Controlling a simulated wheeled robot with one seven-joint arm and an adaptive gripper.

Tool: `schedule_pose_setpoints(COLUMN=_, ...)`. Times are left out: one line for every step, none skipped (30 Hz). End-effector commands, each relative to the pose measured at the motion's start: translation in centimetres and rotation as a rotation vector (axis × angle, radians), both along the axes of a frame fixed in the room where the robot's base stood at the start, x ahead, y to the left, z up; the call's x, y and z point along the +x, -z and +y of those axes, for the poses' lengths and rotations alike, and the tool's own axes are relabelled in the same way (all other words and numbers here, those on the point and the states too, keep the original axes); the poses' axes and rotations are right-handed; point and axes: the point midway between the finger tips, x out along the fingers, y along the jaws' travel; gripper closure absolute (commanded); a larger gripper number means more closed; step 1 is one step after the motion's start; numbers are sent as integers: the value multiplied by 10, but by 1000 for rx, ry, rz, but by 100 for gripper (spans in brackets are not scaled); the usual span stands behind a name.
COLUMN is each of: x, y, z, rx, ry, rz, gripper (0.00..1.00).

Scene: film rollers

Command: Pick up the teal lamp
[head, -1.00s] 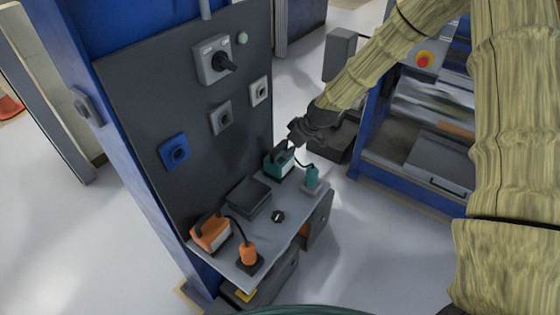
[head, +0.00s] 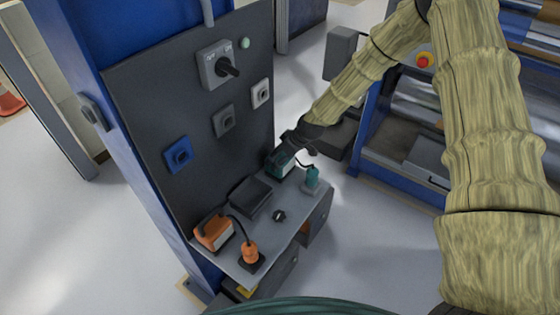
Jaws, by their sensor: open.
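The teal lamp (head: 284,168) is a small box-shaped lamp with a dark handle and a pale front. It stands at the far right end of the grey shelf (head: 262,232). A cable joins it to a teal plug piece (head: 312,179) beside it on the shelf. My gripper (head: 288,154) is dark and open, right at the top of the teal lamp by its handle. The fingers partly cover the handle, and I cannot tell whether they touch it.
An orange lamp (head: 214,232) with its orange plug (head: 249,252) stands at the near left of the shelf. A dark tray (head: 250,196) and a black knob (head: 279,216) lie between. The dark panel (head: 150,110) rises behind; a blue-framed machine (head: 400,184) stands right.

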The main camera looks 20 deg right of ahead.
Motion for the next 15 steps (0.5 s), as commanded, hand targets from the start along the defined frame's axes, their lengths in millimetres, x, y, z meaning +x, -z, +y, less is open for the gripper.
schedule_pose_setpoints(x=2, y=2, z=1, rx=-1, ry=0, rz=-1, gripper=0)
schedule_pose_setpoints(x=2, y=4, z=1, rx=-1, ry=0, rz=-1, gripper=0)
schedule_pose_setpoints(x=3, y=5, z=2, rx=-1, ry=0, rz=-1, gripper=0)
schedule_pose_setpoints(x=3, y=6, z=2, rx=-1, ry=0, rz=-1, gripper=0)
schedule_pose_setpoints(x=3, y=7, z=2, rx=-1, ry=0, rz=-1, gripper=0)
schedule_pose_setpoints(x=4, y=8, z=2, rx=-1, ry=0, rz=-1, gripper=0)
schedule_pose_setpoints(x=4, y=8, z=3, rx=-1, ry=0, rz=-1, gripper=0)
schedule_pose_setpoints(x=4, y=8, z=3, rx=-1, ry=0, rz=-1, gripper=0)
schedule_pose_setpoints(x=4, y=8, z=3, rx=0, ry=0, rz=-1, gripper=0)
schedule_pose_setpoints(x=4, y=8, z=3, rx=0, ry=0, rz=-1, gripper=0)
schedule_pose_setpoints(x=4, y=8, z=3, rx=0, ry=0, rz=-1, gripper=0)
schedule_pose_setpoints(x=4, y=8, z=3, rx=0, ry=0, rz=-1, gripper=0)
schedule_pose_setpoints(x=4, y=8, z=3, rx=0, ry=0, rz=-1, gripper=0)
schedule_pose_setpoints(x=4, y=8, z=3, rx=0, ry=0, rz=-1, gripper=4)
schedule_pose_setpoints(x=4, y=8, z=3, rx=0, ry=0, rz=-1, gripper=11)
